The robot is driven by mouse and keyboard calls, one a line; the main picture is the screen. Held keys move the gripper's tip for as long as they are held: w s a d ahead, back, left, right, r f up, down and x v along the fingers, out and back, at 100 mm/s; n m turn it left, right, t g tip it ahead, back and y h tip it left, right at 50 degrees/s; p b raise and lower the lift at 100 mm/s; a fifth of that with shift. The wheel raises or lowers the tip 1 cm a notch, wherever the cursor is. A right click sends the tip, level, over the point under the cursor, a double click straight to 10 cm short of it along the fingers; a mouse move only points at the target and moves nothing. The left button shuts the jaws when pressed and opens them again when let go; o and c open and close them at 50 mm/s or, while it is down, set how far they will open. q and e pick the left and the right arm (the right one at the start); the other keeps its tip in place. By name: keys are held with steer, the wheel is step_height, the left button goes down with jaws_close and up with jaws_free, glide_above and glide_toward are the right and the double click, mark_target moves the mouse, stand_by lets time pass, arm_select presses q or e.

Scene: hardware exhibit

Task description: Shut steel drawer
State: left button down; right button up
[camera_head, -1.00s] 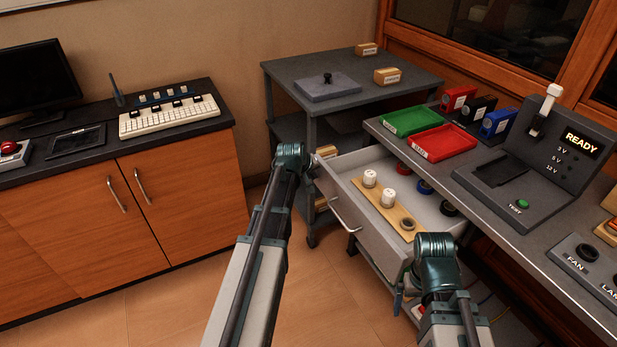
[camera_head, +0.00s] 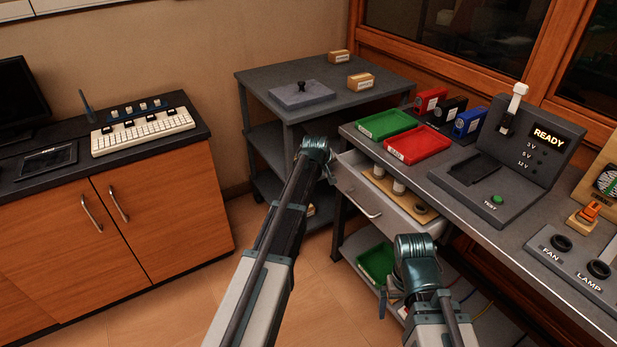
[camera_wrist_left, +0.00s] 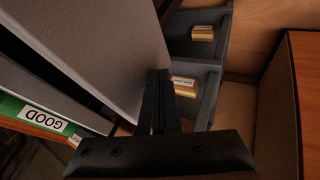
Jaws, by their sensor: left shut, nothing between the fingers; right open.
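The steel drawer (camera_head: 393,222) under the right-hand bench stands part way out, its handle (camera_head: 362,205) on the grey front. Inside, white-capped pieces and a dark ring sit on a wooden strip (camera_head: 379,184). My left gripper (camera_head: 329,174) is at the drawer's left front corner, mostly hidden behind its own wrist. In the left wrist view, my shut, empty fingers (camera_wrist_left: 158,98) lie against or very close to a large grey panel (camera_wrist_left: 95,45), which looks like the drawer front. My right gripper (camera_head: 383,303) is open and low, in front of the bench's lower shelf.
A green tray (camera_head: 377,262) lies on the shelf below the drawer. The bench top holds green (camera_head: 386,125) and red (camera_head: 417,144) trays and a test stand (camera_head: 520,160). A grey cart (camera_head: 320,72) stands behind left. Floor (camera_head: 215,290) is clear at left.

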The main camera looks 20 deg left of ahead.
arm_select(q)
steer(key=w+d, duration=0.4)
steer(key=w, duration=0.1)
steer(key=w+d, duration=0.2)
steer(key=w, duration=0.1)
steer(key=shift+w+d, duration=0.15)
steer(key=shift+d, duration=0.05)
steer(key=shift+w+d, duration=0.25)
steer(key=shift+w+r, duration=0.1)
steer(key=s+a, duration=0.2)
steer(key=s, duration=0.1)
steer(key=shift+s+a, duration=0.15)
steer(key=shift+s, duration=0.1)
steer(key=p+v, duration=0.8)
steer(key=v, duration=0.2)
steer(key=shift+a, duration=0.3)
steer(key=shift+s, duration=0.15)
